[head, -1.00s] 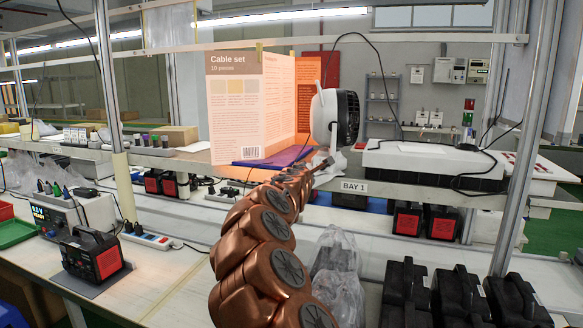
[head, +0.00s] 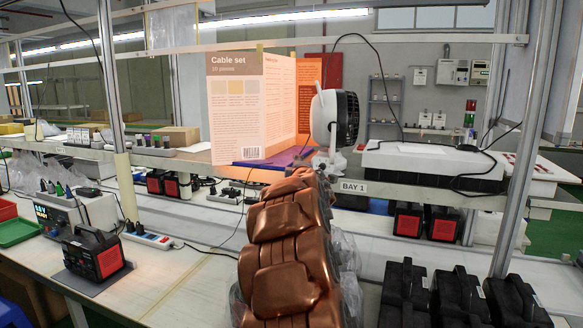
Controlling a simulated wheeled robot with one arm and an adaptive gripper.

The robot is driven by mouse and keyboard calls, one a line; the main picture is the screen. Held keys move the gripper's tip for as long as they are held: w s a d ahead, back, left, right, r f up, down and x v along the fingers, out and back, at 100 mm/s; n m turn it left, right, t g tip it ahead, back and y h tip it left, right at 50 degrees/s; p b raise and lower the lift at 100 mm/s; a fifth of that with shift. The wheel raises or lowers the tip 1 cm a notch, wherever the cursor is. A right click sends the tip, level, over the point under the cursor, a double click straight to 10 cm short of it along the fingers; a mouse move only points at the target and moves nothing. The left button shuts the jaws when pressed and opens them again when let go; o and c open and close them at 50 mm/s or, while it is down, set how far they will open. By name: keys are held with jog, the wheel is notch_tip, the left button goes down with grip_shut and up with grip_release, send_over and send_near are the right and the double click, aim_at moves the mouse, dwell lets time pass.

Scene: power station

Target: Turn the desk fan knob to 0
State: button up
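The desk fan (head: 335,118) stands on the shelf at the middle of the head view, with a white round housing and a dark grille facing right. Its knob cannot be made out. My copper-coloured arm reaches up from the bottom towards the fan and covers the area in front of its base. My gripper (head: 326,164) is at the arm's far end, just below the fan housing. It is small, mostly hidden by the arm, and hard to tell from the pale things behind it. I cannot tell whether it touches the fan or how its fingers stand.
A large "Cable set" board (head: 236,110) stands left of the fan. A purple mat (head: 275,159) lies on the shelf beside it. A white-topped box (head: 430,165) lies to the right. A metal post (head: 518,130) rises further right. Black cases (head: 405,290) fill the lower right.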

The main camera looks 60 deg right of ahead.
jog(key=shift+m, duration=0.3)
dwell(0.5)
jog(key=s+a+f+m+g+y+p, duration=0.1)
jog(key=a+f+m+g+y, duration=0.3)
jog(key=a, duration=0.9)
jog(key=s+a+f+m+g+y, duration=0.1)
jog(key=a+f, duration=0.5)
jog(key=a, duration=0.6)
jog(key=s+a+f+m+g+y+p, duration=0.1)
jog(key=s+a+f+m+g+y, duration=0.3)
jog(key=a, duration=0.9)
jog(key=s+a+f+n+g+y, duration=0.1)
jog(key=s+a+f, duration=0.3)
jog(key=s+a, duration=0.7)
jog(key=s+a+f+n+g+y, duration=0.1)
jog(key=s+a+f+g+y, duration=0.2)
jog(key=s+a, duration=0.8)
jog(key=a+f, duration=0.1)
jog(key=a, duration=0.3)
jog(key=shift+s+a+f+n+g+y+p, duration=0.2)
jog(key=shift+n+g+y+p, duration=0.1)
jog(key=shift+n+p, duration=0.1)
